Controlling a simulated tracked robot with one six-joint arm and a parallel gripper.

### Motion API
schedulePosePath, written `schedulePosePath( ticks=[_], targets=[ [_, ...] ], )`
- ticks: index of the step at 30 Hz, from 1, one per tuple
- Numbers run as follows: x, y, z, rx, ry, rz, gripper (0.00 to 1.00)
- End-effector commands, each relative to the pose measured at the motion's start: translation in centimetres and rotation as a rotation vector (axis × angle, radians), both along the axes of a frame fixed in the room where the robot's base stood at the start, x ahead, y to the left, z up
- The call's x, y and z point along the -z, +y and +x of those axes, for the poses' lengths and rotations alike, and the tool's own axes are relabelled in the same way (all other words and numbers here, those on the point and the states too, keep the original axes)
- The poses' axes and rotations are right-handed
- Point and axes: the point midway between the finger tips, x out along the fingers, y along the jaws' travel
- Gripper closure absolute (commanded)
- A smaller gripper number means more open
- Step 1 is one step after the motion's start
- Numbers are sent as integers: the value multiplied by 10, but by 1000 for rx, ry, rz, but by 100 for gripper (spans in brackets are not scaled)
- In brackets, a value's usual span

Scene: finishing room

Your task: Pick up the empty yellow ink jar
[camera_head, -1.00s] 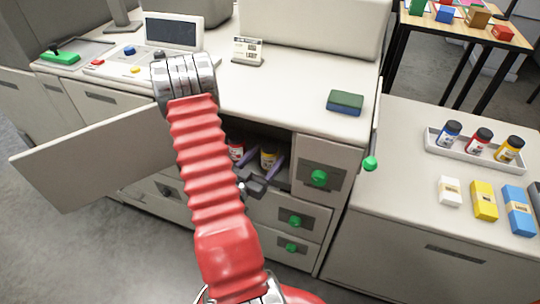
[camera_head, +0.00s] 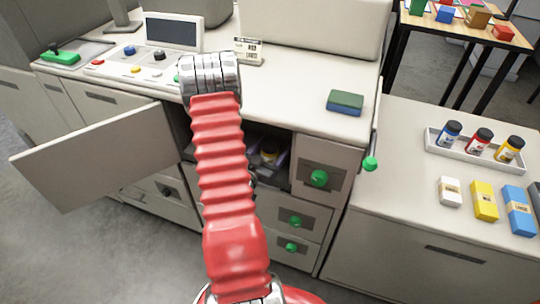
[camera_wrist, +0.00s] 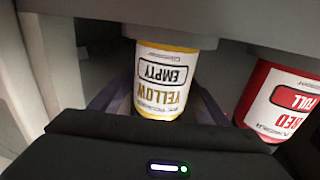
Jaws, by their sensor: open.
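The yellow ink jar (camera_wrist: 165,75) shows large in the wrist view, its label upside down and reading "YELLOW" and "EMPTY". My gripper (camera_wrist: 160,100) is open, with one purple finger on each side of the jar. I cannot tell whether the fingers touch it. In the head view my arm hides most of the gripper.
A red jar (camera_wrist: 280,103) marked "FULL" stands close beside the yellow one. The cabinet door (camera_head: 95,160) hangs open at left. Drawers with green knobs (camera_head: 292,221) are at right. A white tray (camera_head: 432,145) with blue, red and yellow jars sits on the right counter.

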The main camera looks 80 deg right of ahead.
Motion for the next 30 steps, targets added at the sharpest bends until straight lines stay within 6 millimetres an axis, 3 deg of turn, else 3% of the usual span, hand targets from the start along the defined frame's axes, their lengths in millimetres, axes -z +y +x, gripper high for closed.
schedulePosePath(
  ticks=[4, 19, 30],
  targets=[
    [0, -8, -3, 0, 1, -1, 31],
    [0, -8, -2, 0, 1, 0, 31],
    [0, -8, -2, 0, 1, 0, 56]
  ],
)
